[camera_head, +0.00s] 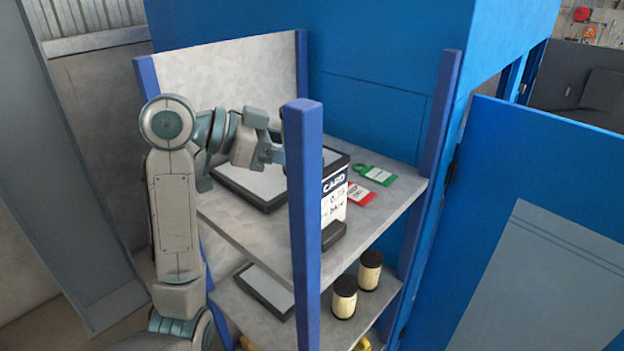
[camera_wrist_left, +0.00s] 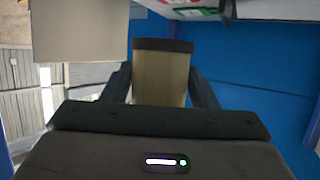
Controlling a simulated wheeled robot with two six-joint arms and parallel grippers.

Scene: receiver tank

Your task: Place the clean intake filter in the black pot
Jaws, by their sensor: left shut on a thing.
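My left gripper (camera_head: 277,153) is above the upper shelf, partly behind the front blue post in the head view. In the left wrist view it is shut on a beige cylindrical filter (camera_wrist_left: 160,78) with a dark end cap. In the head view the post hides most of the held filter. Whether it is clean cannot be told. Two similar cream filters with black caps, a nearer one (camera_head: 344,297) and a farther one (camera_head: 370,271), stand upright on the lower shelf. I see no black pot. My right gripper is out of view.
The upper shelf (camera_head: 390,200) holds a dark-rimmed tray (camera_head: 245,187), a white card (camera_head: 333,200) in a dark stand, a red tag (camera_head: 361,194) and a green tag (camera_head: 378,174). Another tray (camera_head: 262,290) lies on the lower shelf. The blue post (camera_head: 305,200) stands close to my gripper.

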